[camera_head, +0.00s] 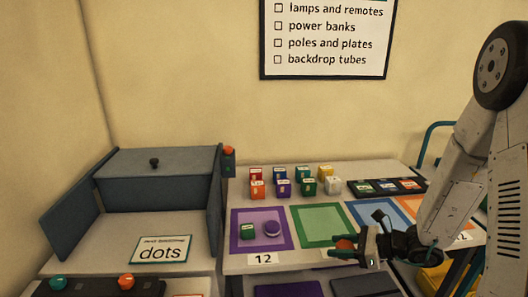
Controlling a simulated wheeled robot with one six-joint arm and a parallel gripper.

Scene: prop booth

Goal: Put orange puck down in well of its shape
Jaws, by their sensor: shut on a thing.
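My gripper (345,247) is at the front of the table, below the green-framed mat, with teal fingertips. It is shut on the orange puck (343,244), which is small and partly hidden by the fingers. No well of the puck's shape can be made out in this view. A black tray (350,187) with several coloured pieces lies at the back right of the table; its recess shapes are too small to tell.
A green mat (321,220) looks bare. Several coloured blocks (282,188) stand behind. A dark box (155,178) stands at the left, near a "dots" sign (161,251).

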